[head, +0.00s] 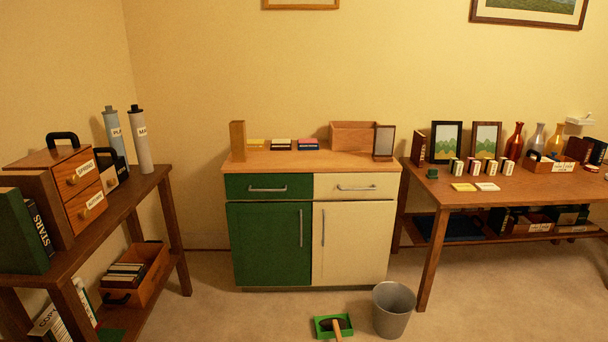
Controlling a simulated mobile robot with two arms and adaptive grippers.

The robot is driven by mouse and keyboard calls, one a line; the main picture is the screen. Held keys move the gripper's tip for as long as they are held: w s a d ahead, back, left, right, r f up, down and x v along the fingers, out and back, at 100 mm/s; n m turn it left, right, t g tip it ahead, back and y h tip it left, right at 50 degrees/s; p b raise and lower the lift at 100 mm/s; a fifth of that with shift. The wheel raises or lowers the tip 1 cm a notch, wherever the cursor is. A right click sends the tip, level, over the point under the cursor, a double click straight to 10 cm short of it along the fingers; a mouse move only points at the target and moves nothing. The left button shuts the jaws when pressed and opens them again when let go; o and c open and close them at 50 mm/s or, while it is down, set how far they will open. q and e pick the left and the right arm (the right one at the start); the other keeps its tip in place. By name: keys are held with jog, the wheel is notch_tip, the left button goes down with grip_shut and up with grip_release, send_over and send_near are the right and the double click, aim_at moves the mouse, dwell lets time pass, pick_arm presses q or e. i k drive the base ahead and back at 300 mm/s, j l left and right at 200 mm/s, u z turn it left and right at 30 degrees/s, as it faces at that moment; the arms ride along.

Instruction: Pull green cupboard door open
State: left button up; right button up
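The green cupboard door (268,245) is the lower left front of a wooden-topped cabinet (310,162) in the middle of the head view. The door is closed, flush with the front. Its vertical bar handle (301,228) is near its right edge. A green drawer front (268,187) with a horizontal handle is above it, also closed. To its right is a cream door (350,244) with a handle near its left edge, closed. Neither of my grippers is in view.
A grey bin (393,309) stands on the floor before the cream side. A green dustpan (333,326) with a brush lies left of the bin. Wooden tables stand left (154,180) and right (432,196). The floor before the green door is clear.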

aim_at(271, 242)
jog(key=i+j, duration=0.1)
jog(key=i, duration=1.9)
jog(key=l+z, duration=0.05)
jog(key=l, duration=0.05)
